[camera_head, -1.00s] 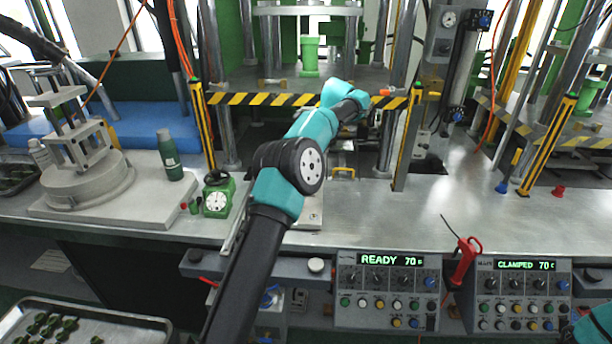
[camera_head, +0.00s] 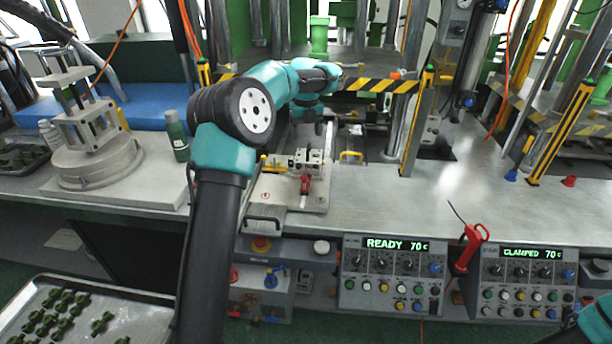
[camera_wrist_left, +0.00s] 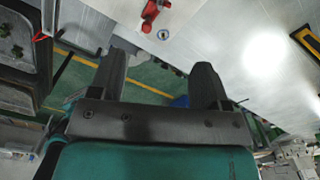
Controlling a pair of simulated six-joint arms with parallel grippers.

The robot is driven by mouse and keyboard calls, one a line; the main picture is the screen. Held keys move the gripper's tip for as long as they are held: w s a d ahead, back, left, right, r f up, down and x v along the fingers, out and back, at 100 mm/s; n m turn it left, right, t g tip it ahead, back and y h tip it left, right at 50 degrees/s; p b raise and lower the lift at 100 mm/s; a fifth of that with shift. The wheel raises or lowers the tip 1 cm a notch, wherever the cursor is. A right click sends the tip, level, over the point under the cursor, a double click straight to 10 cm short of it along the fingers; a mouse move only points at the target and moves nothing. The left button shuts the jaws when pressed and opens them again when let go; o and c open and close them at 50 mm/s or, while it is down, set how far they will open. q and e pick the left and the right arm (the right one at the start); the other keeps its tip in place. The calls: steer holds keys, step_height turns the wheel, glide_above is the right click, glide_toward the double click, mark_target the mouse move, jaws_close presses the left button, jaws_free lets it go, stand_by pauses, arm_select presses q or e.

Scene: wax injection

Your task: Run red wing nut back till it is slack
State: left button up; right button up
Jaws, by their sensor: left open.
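The red wing nut (camera_head: 305,184) sits at the front of a small metal clamp fixture on a pale plate, left of the middle of the bench. A red part also shows at the top edge of the left wrist view (camera_wrist_left: 151,10), beyond my fingers. My left gripper (camera_wrist_left: 160,58) is open and empty, its two dark fingers spread wide. In the head view my left wrist hangs above and behind the fixture, and its fingertips are hard to make out. The gripper is apart from the wing nut. My right gripper is out of view; only part of my right arm shows.
A yellow-handled part (camera_head: 272,163) sits left of the fixture. A striped bar (camera_head: 380,85) and posts stand behind. A green bottle (camera_head: 177,136) stands left. A control panel (camera_head: 392,272) and a red-handled tool (camera_head: 468,248) are at the front.

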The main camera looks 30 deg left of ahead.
arm_select(q)
steer(key=shift+f, duration=0.1)
stand_by(0.3)
step_height(320, 180, down, 17)
steer(key=shift+f, duration=0.15)
stand_by(0.6)
steer(key=shift+c, duration=0.2)
steer(key=c, duration=0.9)
